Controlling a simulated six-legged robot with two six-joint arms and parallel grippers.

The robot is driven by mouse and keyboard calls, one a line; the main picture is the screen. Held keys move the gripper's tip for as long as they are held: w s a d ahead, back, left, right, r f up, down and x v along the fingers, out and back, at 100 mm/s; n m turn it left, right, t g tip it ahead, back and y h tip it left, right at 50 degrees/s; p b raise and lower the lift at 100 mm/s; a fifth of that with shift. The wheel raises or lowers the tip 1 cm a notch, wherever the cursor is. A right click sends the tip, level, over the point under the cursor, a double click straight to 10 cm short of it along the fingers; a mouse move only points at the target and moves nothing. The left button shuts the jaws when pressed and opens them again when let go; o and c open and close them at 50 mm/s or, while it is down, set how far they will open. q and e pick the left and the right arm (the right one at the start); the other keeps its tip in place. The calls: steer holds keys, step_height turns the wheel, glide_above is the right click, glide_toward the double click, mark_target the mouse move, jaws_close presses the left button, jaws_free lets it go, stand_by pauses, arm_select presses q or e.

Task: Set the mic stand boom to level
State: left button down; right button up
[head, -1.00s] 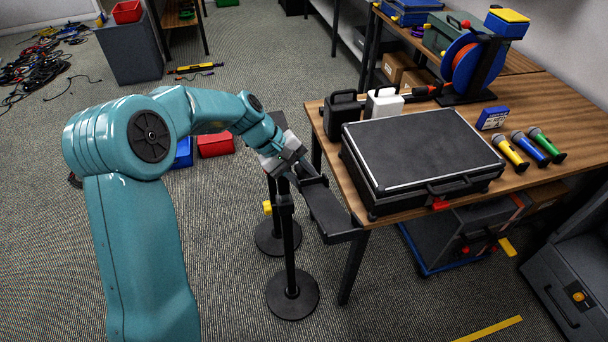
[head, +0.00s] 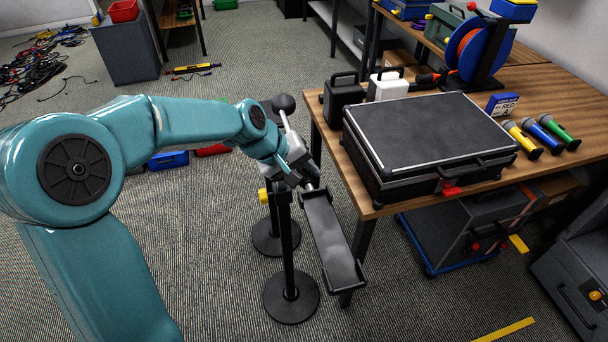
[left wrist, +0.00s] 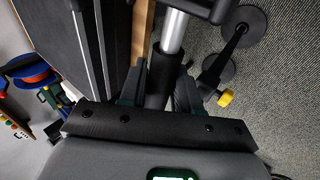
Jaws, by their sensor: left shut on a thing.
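My left gripper (head: 298,176) is shut on the dark sleeve (left wrist: 160,78) of a silver boom rod (left wrist: 174,32). In the head view, a short length of rod (head: 286,120) with a black ball end (head: 284,103) shows beyond the gripper. A long black tray-like piece (head: 333,243) extends from the gripper toward the front right and looks tilted. The black mic stand (head: 287,245) stands upright below, on a round base (head: 291,298). A yellow knob (head: 264,196) sits beside it. The gripper hides the boom's joint. My right gripper is out of view.
A second round base (head: 264,240) stands behind. The wooden table (head: 345,178) is close on the right, with a black case (head: 430,130), microphones (head: 543,137) and a cable reel (head: 472,55). A wheeled cart (head: 455,235) is underneath.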

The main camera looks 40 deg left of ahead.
arm_select(q)
steer(key=c, duration=0.9)
jaws_free()
steer(key=shift+r, duration=0.1)
steer(key=v, duration=1.6)
steer(key=shift+p, duration=0.4)
steer(key=shift+s+a, duration=0.1)
steer(key=shift+a, duration=0.05)
